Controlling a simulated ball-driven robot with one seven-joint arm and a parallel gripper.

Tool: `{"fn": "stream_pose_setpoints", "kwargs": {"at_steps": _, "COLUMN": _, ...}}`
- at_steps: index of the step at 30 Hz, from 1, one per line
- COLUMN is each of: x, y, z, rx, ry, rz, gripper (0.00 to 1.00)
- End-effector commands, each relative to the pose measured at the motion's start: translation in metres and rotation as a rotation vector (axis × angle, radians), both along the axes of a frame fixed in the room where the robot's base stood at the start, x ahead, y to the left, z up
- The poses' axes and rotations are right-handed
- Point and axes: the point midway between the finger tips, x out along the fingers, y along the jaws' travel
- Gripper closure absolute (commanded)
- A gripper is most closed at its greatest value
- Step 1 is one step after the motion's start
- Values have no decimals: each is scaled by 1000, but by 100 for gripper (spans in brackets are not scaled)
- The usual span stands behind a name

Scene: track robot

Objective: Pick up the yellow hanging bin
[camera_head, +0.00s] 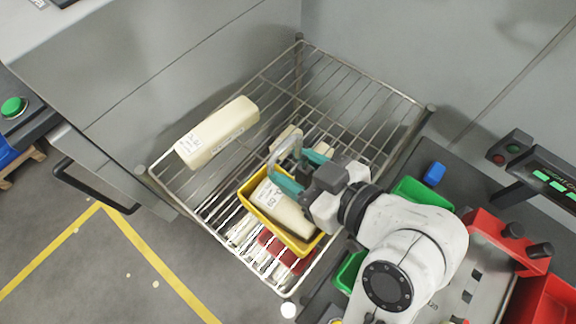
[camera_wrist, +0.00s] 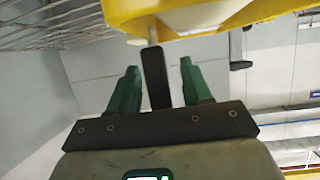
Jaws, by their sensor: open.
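The yellow bin (camera_head: 289,239) sits on the wire rack in the head view, with a cream labelled bottle or pack (camera_head: 283,208) lying in it. My gripper (camera_head: 290,165) is over the bin's far side, its teal fingers apart. In the wrist view the yellow bin (camera_wrist: 225,15) fills the top edge, beyond the open green fingers (camera_wrist: 159,67). A dark bar stands between the fingers. Contact with the bin cannot be told.
The wire rack (camera_head: 345,85) has free room at its far side. A cream container (camera_head: 217,132) lies on its left. A red item (camera_head: 285,250) shows beneath the bin. Green bins (camera_head: 423,192), a red bin (camera_head: 500,235) and a blue item (camera_head: 434,173) are on the right.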

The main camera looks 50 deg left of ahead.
Motion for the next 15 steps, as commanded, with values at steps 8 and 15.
{"fn": "stream_pose_setpoints", "kwargs": {"at_steps": 8, "x": 0, "y": 0, "z": 0, "rx": 0, "ry": 0, "rz": 0, "gripper": 61}}
{"fn": "stream_pose_setpoints", "kwargs": {"at_steps": 15, "x": 0, "y": 0, "z": 0, "rx": 0, "ry": 0, "rz": 1, "gripper": 84}}
